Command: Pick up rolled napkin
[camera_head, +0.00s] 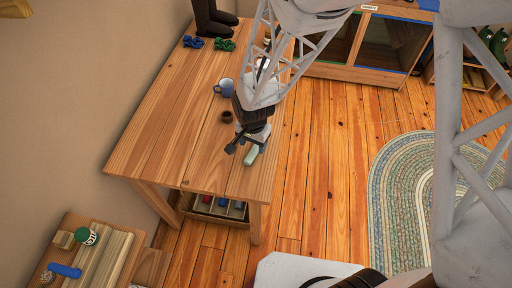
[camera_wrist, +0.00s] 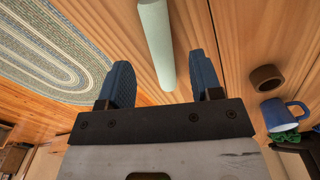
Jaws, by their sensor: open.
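The rolled napkin (camera_head: 251,155) is a pale green cylinder lying on the wooden table (camera_head: 165,130), close to its right edge. In the wrist view the napkin (camera_wrist: 156,40) runs down from the top edge, and its near end lies between the lines of the two fingers. My gripper (camera_head: 243,145) is over the table right beside the napkin. In the wrist view my gripper (camera_wrist: 163,85) has its two blue fingers spread apart, with nothing clamped between them. I cannot tell the exact height of the fingers above the napkin.
A brown ring (camera_head: 227,117) and a blue mug (camera_head: 224,87) stand farther back on the table. Blue and green bows (camera_head: 193,42) and dark boots (camera_head: 212,18) are at the far end. The table's left front is clear. A braided rug (camera_head: 390,190) lies on the floor.

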